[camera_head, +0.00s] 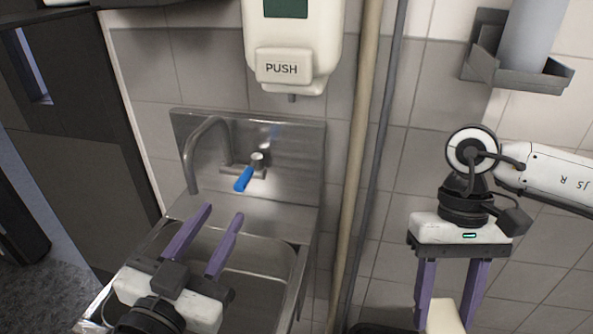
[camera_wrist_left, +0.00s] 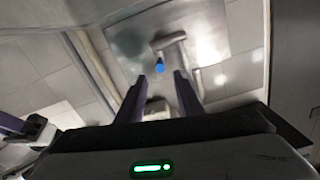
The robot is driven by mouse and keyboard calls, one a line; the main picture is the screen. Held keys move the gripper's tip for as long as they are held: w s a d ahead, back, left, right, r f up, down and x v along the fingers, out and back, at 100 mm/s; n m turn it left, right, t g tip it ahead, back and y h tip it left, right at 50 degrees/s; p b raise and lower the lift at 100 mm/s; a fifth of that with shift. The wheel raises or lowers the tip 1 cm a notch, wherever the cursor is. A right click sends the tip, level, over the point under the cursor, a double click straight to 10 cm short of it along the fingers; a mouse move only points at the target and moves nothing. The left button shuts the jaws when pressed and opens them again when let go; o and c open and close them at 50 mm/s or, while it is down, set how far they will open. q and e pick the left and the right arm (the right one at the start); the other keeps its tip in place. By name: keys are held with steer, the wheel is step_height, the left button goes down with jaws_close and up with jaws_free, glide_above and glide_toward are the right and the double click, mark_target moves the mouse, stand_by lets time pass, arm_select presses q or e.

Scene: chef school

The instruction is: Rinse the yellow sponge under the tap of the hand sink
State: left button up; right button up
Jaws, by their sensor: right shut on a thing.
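The steel hand sink (camera_head: 265,286) stands at the lower left of the head view, its basin partly hidden by my left gripper. Its curved tap (camera_head: 190,158) rises at the back, with a blue lever (camera_head: 244,179) to its right. My left gripper (camera_head: 222,212) is open and empty over the basin, with its fingers pointing toward the lever. The lever also shows between the fingertips in the left wrist view (camera_wrist_left: 159,67), apart from them. My right gripper (camera_head: 450,298) points down, right of the sink, shut on the pale yellow sponge (camera_head: 444,318), which the lower picture edge cuts off.
A white soap dispenser (camera_head: 293,45) marked PUSH hangs on the wall above the sink. Vertical pipes (camera_head: 357,150) run between the sink and my right gripper. A grey wall holder (camera_head: 517,77) with a pale cylinder is at the upper right. A dark door stands at the left.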

mark_target(237, 192)
arm_select(q)
steer(key=w, duration=0.3)
steer(key=w+d, duration=0.1)
steer(key=w, duration=0.2)
steer(key=w+d+p, duration=0.1)
steer(key=w, duration=0.3)
jaws_close()
